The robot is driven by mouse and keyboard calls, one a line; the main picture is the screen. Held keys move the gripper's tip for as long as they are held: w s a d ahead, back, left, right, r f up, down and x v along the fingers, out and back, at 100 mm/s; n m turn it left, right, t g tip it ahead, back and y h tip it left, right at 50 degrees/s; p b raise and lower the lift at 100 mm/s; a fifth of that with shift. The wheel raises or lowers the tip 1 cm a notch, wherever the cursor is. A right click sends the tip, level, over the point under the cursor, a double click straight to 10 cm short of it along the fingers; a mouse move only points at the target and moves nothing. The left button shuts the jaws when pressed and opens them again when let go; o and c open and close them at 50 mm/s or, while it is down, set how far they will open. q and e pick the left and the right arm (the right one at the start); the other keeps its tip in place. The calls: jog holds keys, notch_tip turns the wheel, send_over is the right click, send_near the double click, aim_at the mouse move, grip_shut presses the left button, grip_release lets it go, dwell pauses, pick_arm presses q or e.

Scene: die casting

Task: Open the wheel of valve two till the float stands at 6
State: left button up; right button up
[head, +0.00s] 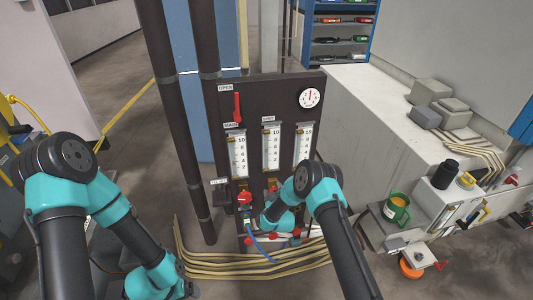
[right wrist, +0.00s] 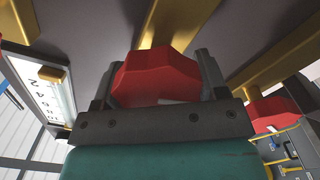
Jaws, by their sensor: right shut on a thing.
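A dark panel (head: 257,93) stands in the middle of the head view with three upright gauges. The middle gauge (head: 271,148) has a white scale numbered up to 10; its float is too small to read. My right gripper (head: 271,193) is at the red wheel below the middle gauge, mostly hidden by my arm. In the right wrist view the jaws are shut on this red wheel (right wrist: 155,77), one finger on each side. A gauge scale (right wrist: 45,100) there shows a brass-coloured block near the 2. I cannot tell which gauge that is.
Another red wheel (head: 245,198) is left of my right gripper, with a blue hose (head: 262,252) below. A red lever (head: 238,107) and a round dial (head: 310,98) are on the panel. Beige pipes (head: 205,271) run along the floor.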

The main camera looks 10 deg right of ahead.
dwell(0.3)
jog(key=shift+n, duration=0.8)
jog(key=o, duration=1)
jog(key=s+d, duration=0.1)
jog(key=s, duration=1.6)
jog(key=shift+s, duration=0.2)
jog(key=shift+d, duration=0.15)
